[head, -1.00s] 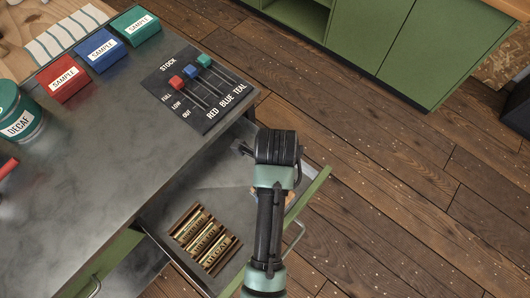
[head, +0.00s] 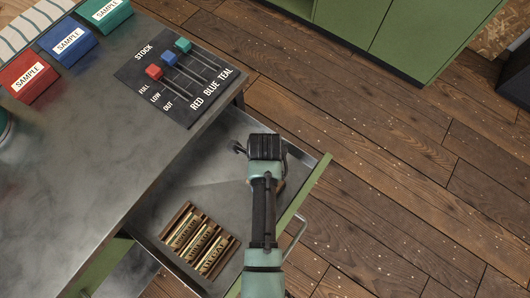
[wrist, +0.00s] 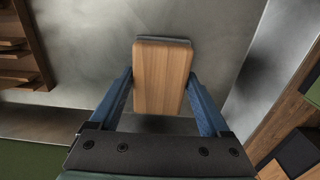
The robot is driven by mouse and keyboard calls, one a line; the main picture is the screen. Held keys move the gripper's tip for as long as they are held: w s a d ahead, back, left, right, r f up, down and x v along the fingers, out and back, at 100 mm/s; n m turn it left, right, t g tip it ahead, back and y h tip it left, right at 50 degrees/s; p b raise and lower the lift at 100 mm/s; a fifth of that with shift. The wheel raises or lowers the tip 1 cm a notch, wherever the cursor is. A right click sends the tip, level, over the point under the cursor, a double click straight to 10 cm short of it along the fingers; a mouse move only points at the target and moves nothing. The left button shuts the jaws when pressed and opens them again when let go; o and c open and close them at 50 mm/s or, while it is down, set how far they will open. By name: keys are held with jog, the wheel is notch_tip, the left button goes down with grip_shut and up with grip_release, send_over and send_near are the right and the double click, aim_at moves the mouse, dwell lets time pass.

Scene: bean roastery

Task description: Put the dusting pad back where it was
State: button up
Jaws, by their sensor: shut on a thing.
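The dusting pad (wrist: 160,78) is a wooden block with a grey edge showing at its far end in the wrist view. My gripper (wrist: 160,90) is shut on it, with one blue finger on each side. In the head view my arm reaches over the open drawer (head: 215,165), and the wrist hides the fingers and nearly all of the pad. The pad is over the drawer's bare metal floor; I cannot tell whether it touches it.
A wooden rack of brass label plates (head: 200,240) lies in the drawer's near part. The stock board (head: 175,75) with red, blue and teal sliders is on the counter (head: 95,150). Red (head: 32,77), blue (head: 68,42) and teal (head: 108,14) sample boxes stand behind. The drawer floor beyond the rack is clear.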

jog(key=shift+f, duration=0.15)
jog(key=o, duration=1.2)
jog(key=shift+c, duration=0.2)
